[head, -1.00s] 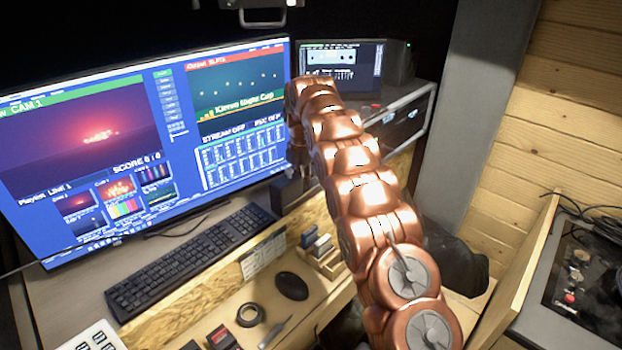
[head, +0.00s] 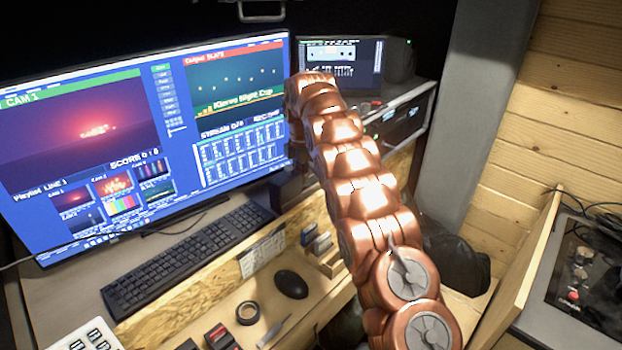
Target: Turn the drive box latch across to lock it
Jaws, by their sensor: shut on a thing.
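My gripper (head: 301,162) points down behind the copper end of my arm, beside the right edge of the big monitor. Its fingers are small, dark and mostly hidden by my wrist. It is shut on what I take to be the latch of the drive box. The drive box (head: 289,190) is a small dark box on the desk, at the front right of the monitor, just under my gripper. The latch itself is hidden, so its angle cannot be told.
The big monitor (head: 235,110) stands close left of my gripper. A keyboard (head: 190,258) lies in front of it. A mouse (head: 291,284), a tape roll (head: 247,313) and small upright cases (head: 316,242) are on the lower shelf. A rack unit (head: 400,118) stands behind my arm.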

